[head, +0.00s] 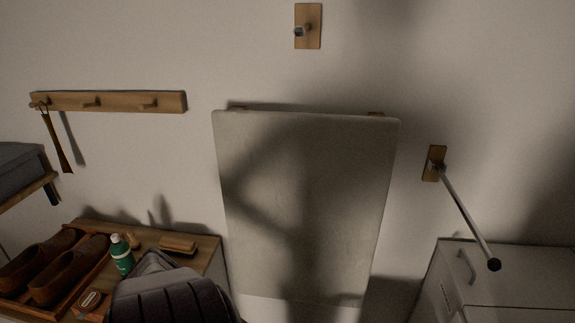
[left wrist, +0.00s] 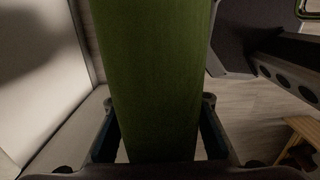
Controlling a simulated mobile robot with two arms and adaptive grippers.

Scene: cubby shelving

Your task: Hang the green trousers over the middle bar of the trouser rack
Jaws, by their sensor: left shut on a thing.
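The green trousers (left wrist: 152,75) fill the middle of the left wrist view as a long green panel of cloth. My left gripper (left wrist: 156,128) is shut on them, with one dark finger at each side of the cloth. The trousers do not show in the head view. I cannot make out the trouser rack or its middle bar in either view. My right gripper is not in view.
In the head view, a pale board (head: 310,200) hangs on the wall. A rod with a black end (head: 465,215) juts out at right above a white cabinet (head: 520,270). A wooden hook rail (head: 115,101) and brown shoes (head: 55,268) are at left. A wooden piece (left wrist: 300,135) shows in the wrist view.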

